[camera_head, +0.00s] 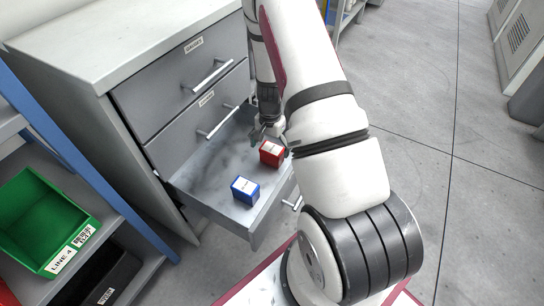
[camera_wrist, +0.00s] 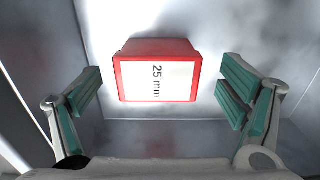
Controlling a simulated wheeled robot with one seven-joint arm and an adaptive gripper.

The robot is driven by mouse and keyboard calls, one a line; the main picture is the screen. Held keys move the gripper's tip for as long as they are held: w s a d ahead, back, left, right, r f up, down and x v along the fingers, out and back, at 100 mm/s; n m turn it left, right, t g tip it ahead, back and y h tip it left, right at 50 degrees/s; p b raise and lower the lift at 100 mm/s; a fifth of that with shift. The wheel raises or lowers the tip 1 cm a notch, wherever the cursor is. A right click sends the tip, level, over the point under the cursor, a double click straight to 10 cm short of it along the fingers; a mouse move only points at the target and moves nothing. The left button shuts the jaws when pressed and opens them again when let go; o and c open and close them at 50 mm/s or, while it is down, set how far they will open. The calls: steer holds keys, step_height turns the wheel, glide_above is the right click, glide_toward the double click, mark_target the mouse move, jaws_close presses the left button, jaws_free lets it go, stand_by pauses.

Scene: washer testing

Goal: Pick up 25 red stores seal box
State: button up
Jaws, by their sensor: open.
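The red box (camera_head: 271,153) stands in the open drawer, near the drawer's right side in the head view. In the wrist view the red box (camera_wrist: 157,70) shows a white label reading "25 mm", turned sideways. My gripper (camera_head: 262,132) is inside the drawer space, just beyond the red box in the head view. In the wrist view my gripper (camera_wrist: 160,95) is open, with one teal-padded finger at each side of the box and a gap on both sides. The fingers do not touch it.
A blue box (camera_head: 245,191) stands in the same drawer (camera_head: 196,186), nearer the front. Shut drawers with handles are above it in the grey cabinet (camera_head: 134,122). A green bin (camera_head: 42,222) sits on a blue-framed shelf at left. Open floor lies to the right.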

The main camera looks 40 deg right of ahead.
steer(key=f+b, duration=0.2)
steer(key=f, duration=0.1)
steer(key=f+b, duration=0.1)
steer(key=f, duration=0.1)
steer(key=shift+d+f, duration=0.1)
steer(key=shift+d, duration=0.25)
steer(key=c, duration=1.3)
